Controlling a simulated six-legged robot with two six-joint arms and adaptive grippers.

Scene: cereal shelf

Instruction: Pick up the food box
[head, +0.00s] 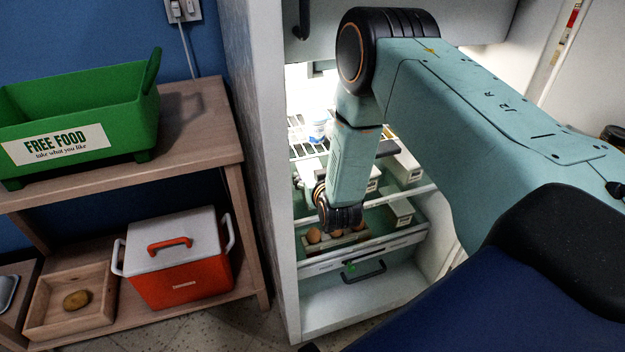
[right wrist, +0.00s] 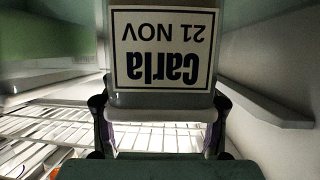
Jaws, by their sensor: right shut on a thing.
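The food box (right wrist: 162,98) fills the upper middle of the right wrist view. It is grey, with a white label reading "Carla 21 NOV", upside down in that view. My right gripper (right wrist: 160,112) is shut on it, with one dark finger against each side. In the head view my right arm reaches down into the open, lit fridge. The forearm and wrist hide most of the gripper there, and I cannot clearly pick out the held box. My left gripper is not in view.
Wire racks (right wrist: 50,128) lie behind the box; a fridge wall with a ledge (right wrist: 262,103) stands to its right. Other boxes (head: 400,212) and eggs (head: 314,235) sit lower in the fridge. A wooden shelf (head: 205,130) holds a green bin (head: 140,115) and a red cooler (head: 175,285).

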